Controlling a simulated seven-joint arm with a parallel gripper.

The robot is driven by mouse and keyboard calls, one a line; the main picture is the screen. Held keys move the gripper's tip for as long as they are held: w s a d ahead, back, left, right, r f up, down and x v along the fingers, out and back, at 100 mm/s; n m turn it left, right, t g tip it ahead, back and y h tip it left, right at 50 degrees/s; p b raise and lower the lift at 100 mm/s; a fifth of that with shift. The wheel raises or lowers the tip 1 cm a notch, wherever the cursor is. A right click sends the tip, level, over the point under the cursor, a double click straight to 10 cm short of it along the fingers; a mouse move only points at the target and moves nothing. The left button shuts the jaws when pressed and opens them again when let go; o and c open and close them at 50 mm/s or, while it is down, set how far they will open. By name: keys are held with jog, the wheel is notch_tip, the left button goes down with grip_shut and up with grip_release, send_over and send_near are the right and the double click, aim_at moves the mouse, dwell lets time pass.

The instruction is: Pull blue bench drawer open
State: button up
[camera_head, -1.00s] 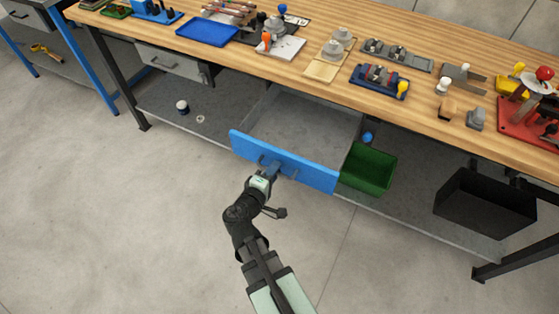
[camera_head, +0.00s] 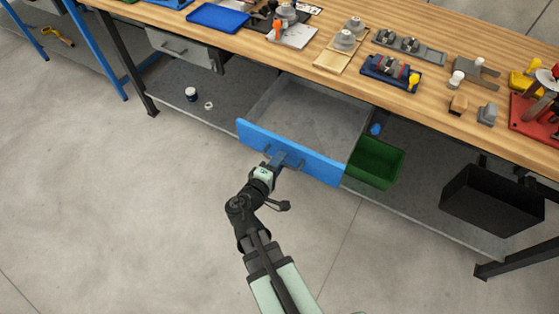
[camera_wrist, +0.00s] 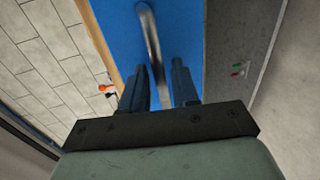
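The blue drawer front (camera_head: 318,166) hangs under the wooden bench top. The drawer stands well open, and its bare grey interior (camera_head: 312,113) shows in the head view. My gripper (camera_head: 281,158) is at the middle of the drawer front, on its handle. In the wrist view the metal drawer handle (camera_wrist: 151,38) runs along the blue front and passes between the two fingers of my gripper (camera_wrist: 160,80). The fingers are close together around the bar; their contact with it is partly hidden. My wrist covers part of the drawer front in the head view.
A green bin (camera_head: 375,163) stands on the lower shelf, close right of the drawer. A black bin (camera_head: 492,200) is farther right. A grey drawer (camera_head: 180,48) is shut at the left. The floor in front (camera_head: 130,220) is clear. Tools and fixtures crowd the bench top.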

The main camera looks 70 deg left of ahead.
jog(key=v, duration=0.6)
jog(key=shift+s+d, duration=0.3)
dwell(0.4)
jog(key=s+d+f+m+g+h, duration=0.1)
jog(key=d+f+m+g+h, duration=0.25)
jog(key=d+f+h, duration=0.8)
jog(key=w+d+f+m+g+h, duration=0.2)
jog(key=w+d+f+m+g, duration=0.2)
jog(key=w+d+f, duration=0.55)
jog(key=w+d+f+m+g+h, duration=0.1)
jog(key=w+d+f+m+g, duration=0.2)
jog(key=w+d+f+m, duration=0.45)
jog(key=w+d+f+m+g, duration=0.2)
jog(key=w+d+g, duration=0.2)
jog(key=d, duration=0.7)
jog(key=d+f+m+g+y, duration=0.1)
jog(key=d+m, duration=0.4)
jog(key=d, duration=0.5)
jog(key=w+d+f+m+g+y, duration=0.1)
jog(key=d+m, duration=0.4)
jog(key=d, duration=0.6)
notch_tip(320, 180, down, 2)
jog(key=shift+d+f+g+y, duration=0.1)
jog(key=shift+d+g+y, duration=0.15)
jog(key=shift+g+y, duration=0.45)
